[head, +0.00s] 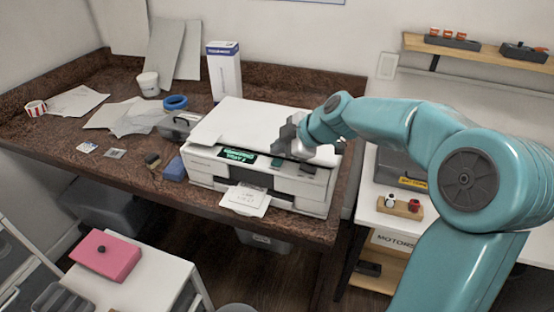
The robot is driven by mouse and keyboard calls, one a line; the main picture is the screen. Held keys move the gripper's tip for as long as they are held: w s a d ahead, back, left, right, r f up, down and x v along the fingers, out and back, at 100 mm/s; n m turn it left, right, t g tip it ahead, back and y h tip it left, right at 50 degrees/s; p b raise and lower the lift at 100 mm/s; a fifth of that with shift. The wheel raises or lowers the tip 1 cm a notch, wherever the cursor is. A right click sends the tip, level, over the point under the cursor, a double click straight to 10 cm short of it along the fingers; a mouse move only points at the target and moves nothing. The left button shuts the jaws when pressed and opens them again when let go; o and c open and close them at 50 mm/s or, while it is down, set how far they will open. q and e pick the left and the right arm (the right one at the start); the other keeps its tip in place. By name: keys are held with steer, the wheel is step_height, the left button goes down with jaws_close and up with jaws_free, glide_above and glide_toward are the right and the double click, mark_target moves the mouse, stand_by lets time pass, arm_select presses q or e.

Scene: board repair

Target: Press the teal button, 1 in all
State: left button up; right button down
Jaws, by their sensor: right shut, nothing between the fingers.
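The white printer (258,128) stands on the dark brown counter near its right end. On its front panel, right of the lit green display (237,156), is a small teal button (276,163). A dark grey patch (308,168) lies further right on the same panel. My right gripper (296,150) is shut and empty over the printer's front right part, just up and right of the teal button. Whether its tips touch the panel cannot be told. My left gripper is not in view.
A printed sheet (245,198) sticks out of the printer's front. A blue sponge (174,169), a blue tape roll (175,102) and a white box (224,70) stand around it. A pink box (105,256) sits on a white stand at the lower left.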

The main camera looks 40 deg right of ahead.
mark_target(280, 163)
steer(key=shift+r+p, duration=1)
steer(key=shift+r, duration=1.25)
steer(key=shift+s+f, duration=0.1)
